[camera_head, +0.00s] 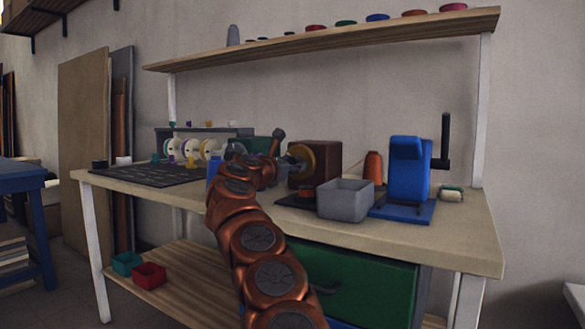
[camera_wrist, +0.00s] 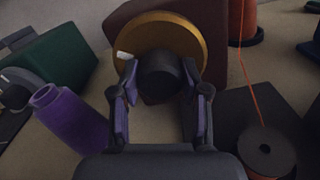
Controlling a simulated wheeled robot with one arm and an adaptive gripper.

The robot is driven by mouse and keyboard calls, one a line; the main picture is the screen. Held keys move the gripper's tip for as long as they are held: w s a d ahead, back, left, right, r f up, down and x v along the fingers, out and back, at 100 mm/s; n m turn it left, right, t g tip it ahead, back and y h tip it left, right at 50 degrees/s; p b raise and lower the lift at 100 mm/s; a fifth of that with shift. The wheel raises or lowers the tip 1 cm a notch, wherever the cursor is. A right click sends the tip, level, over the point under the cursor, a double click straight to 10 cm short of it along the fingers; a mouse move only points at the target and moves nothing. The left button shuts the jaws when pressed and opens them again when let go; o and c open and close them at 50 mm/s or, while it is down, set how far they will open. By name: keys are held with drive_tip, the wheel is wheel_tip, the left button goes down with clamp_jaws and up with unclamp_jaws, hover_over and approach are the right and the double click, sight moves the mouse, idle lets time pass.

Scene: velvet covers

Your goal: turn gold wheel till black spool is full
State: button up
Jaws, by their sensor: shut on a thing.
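The gold wheel (camera_wrist: 198,38) is on the front of a brown box (camera_wrist: 120,20), with a black round knob (camera_wrist: 158,82) at its middle and a small white mark near its left edge. The wheel also shows in the head view (camera_head: 305,152). My gripper (camera_wrist: 160,73) is shut on the black knob, one finger on each side. The black spool (camera_wrist: 268,162) is at the lower right of the wrist view, seen from its end. An orange thread runs to it from above. How much thread is wound on it cannot be told.
An orange thread cone (camera_head: 373,167) is behind a grey bin (camera_head: 345,202). A blue cranked device (camera_head: 408,170) is to their right. A shelf (camera_head: 330,40) hangs above the bench.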

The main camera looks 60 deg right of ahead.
drive_tip(key=shift+m, duration=0.3)
drive_tip(key=o, duration=1.1)
drive_tip(key=shift+o, duration=0.2)
drive_tip(key=shift+a, duration=0.15)
drive_tip(key=shift+a+f, duration=0.15)
drive_tip(key=shift+a, duration=0.4)
drive_tip(key=shift+s+a, duration=0.1)
drive_tip(key=shift+a, duration=0.7)
drive_tip(key=shift+s+a, duration=0.2)
drive_tip(key=shift+a, duration=4.25)
drive_tip(key=shift+r, duration=0.2)
